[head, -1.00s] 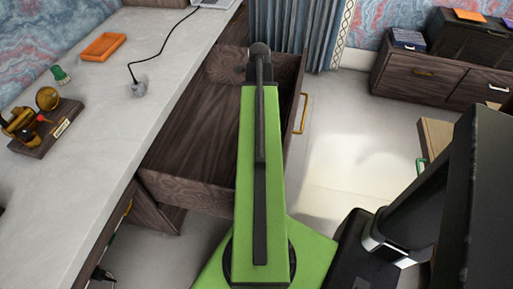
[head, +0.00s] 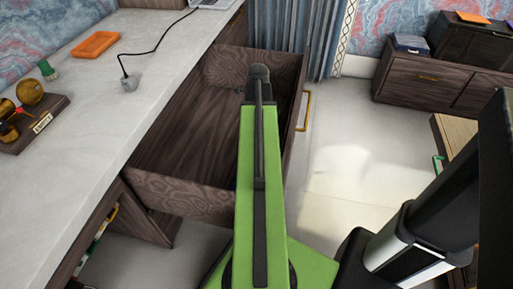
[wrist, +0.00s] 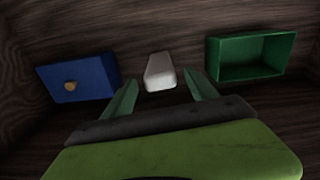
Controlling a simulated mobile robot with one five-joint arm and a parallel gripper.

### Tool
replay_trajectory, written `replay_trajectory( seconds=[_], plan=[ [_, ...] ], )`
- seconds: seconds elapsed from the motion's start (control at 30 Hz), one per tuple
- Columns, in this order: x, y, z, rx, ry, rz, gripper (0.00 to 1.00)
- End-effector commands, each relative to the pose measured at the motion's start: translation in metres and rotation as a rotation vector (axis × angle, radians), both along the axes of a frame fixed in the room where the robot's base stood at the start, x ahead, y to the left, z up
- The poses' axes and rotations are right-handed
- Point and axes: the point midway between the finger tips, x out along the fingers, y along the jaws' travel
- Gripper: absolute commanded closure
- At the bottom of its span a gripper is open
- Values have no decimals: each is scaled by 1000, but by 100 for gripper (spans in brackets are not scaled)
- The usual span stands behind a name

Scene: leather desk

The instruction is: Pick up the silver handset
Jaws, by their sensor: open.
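A pale, silver-white oblong object (wrist: 160,72), which looks like the handset, lies on the dark wooden drawer floor in the wrist view. My gripper (wrist: 162,80) is open, with its two green fingers spread to either side of the near end of that object. They do not visibly touch it, and I cannot tell the height gap. In the head view my arm reaches over the open drawer (head: 195,130), and the gripper and handset are hidden there.
Inside the drawer, a blue box with a knob (wrist: 78,80) lies left and an open green box (wrist: 250,57) right. Drawer walls enclose them. The desk (head: 95,120) stands left, with an orange tray (head: 95,44) on it. A cabinet (head: 430,82) stands back right.

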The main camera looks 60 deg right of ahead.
Motion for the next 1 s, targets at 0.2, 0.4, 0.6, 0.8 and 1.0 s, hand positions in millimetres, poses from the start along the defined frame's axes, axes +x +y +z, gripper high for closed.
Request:
replay_trajectory(
  seconds=[0.2,0.4,0.6,0.8,1.0],
  plan=[
    [0,0,2,0,0,1,48],
    [0,0,2,0,0,1,75],
    [1,0,2,0,0,1,100],
    [1,1,2,0,0,1,100],
    [1,1,2,0,0,2,100]
  ],
)
